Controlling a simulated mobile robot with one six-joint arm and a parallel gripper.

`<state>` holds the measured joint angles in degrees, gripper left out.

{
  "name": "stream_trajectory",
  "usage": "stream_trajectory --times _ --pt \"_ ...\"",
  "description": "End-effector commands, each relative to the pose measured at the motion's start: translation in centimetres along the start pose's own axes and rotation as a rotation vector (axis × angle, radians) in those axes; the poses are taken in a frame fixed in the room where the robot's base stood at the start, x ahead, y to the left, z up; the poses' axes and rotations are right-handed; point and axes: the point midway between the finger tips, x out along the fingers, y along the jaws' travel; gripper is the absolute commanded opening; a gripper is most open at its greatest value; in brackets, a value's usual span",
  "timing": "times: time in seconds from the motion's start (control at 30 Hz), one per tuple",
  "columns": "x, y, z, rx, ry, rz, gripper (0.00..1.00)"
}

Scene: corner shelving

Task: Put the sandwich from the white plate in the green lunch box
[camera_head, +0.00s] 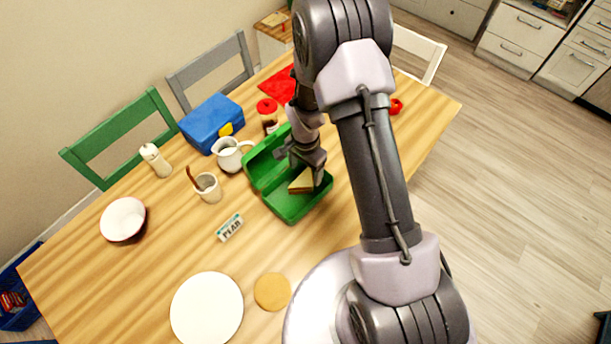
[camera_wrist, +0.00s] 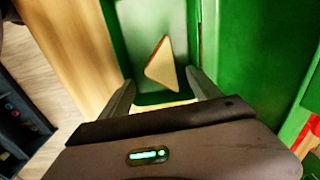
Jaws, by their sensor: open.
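The green lunch box (camera_head: 292,207) stands open on the table, its lid (camera_head: 262,165) tilted up on the far left side. The sandwich (camera_head: 299,186), a cut triangle with pale bread, lies inside the box; it also shows in the wrist view (camera_wrist: 162,64), flat on the green floor. The white plate (camera_head: 207,308) at the front of the table is empty. My gripper (camera_head: 303,160) is over the lunch box, just above the sandwich. In the wrist view its two fingers (camera_wrist: 162,88) are spread apart with the sandwich beyond their tips, not held.
A blue lunch box (camera_head: 208,124), a white jug (camera_head: 229,157), a jar with a red lid (camera_head: 268,112) and a cup (camera_head: 208,188) stand near the green box. A small sign (camera_head: 230,227), a round tan disc (camera_head: 272,291) and a bowl (camera_head: 123,219) are nearer the front and left.

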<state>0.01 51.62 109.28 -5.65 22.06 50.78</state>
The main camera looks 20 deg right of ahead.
Motion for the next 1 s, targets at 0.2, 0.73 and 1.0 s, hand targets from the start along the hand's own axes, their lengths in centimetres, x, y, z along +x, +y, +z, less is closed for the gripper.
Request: stream_trajectory --times 0.2,0.73,1.0 --pt "-5.0 0.0 0.0 0.0 0.0 -0.001 0.73" --pt "-35.1 8.3 8.3 -0.385 0.186 -0.332 0.73" --pt "-38.8 14.6 14.3 -0.58 0.291 -0.461 0.73"
